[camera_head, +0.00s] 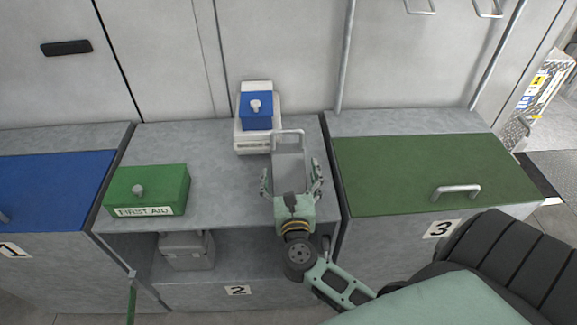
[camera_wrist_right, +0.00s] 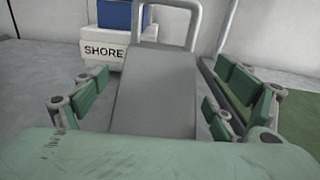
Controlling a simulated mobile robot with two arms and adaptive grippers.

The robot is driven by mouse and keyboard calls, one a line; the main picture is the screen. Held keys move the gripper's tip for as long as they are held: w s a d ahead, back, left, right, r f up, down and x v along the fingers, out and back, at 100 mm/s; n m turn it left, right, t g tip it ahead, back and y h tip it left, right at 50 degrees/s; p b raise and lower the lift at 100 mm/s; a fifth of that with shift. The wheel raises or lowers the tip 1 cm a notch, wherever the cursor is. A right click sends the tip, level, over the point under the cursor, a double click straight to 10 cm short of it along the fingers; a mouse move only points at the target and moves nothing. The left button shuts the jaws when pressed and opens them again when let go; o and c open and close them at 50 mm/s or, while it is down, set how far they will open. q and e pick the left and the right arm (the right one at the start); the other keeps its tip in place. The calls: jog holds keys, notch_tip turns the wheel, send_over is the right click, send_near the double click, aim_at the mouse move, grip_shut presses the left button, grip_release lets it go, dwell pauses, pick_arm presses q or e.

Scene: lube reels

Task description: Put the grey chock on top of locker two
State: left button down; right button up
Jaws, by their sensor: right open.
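The grey chock (camera_head: 289,155), a sloped block with a metal loop handle at its far end, appears to rest on top of locker two (camera_head: 225,190), near its right edge. It also shows in the right wrist view (camera_wrist_right: 155,95). My right gripper (camera_head: 291,181) is open, with its green-padded fingers on either side of the chock's near part. In the right wrist view the fingers (camera_wrist_right: 155,92) stand apart from its sides. The chock's near end is hidden by my gripper. My left gripper is not in view.
A blue-and-white box (camera_head: 257,133) stands just behind and left of the chock. A green first aid box (camera_head: 148,190) sits at left on locker two. A grey case (camera_head: 187,250) is inside the open front. Locker three (camera_head: 420,165) has a green lid; locker one (camera_head: 50,185) is blue.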

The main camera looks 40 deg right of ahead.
jog(key=b+v, duration=0.1)
jog(key=v, duration=0.7)
jog(key=shift+f+b, duration=0.1)
jog(key=shift+b, duration=0.25)
jog(key=shift+s+a, duration=0.3)
jog(key=shift+s, duration=0.1)
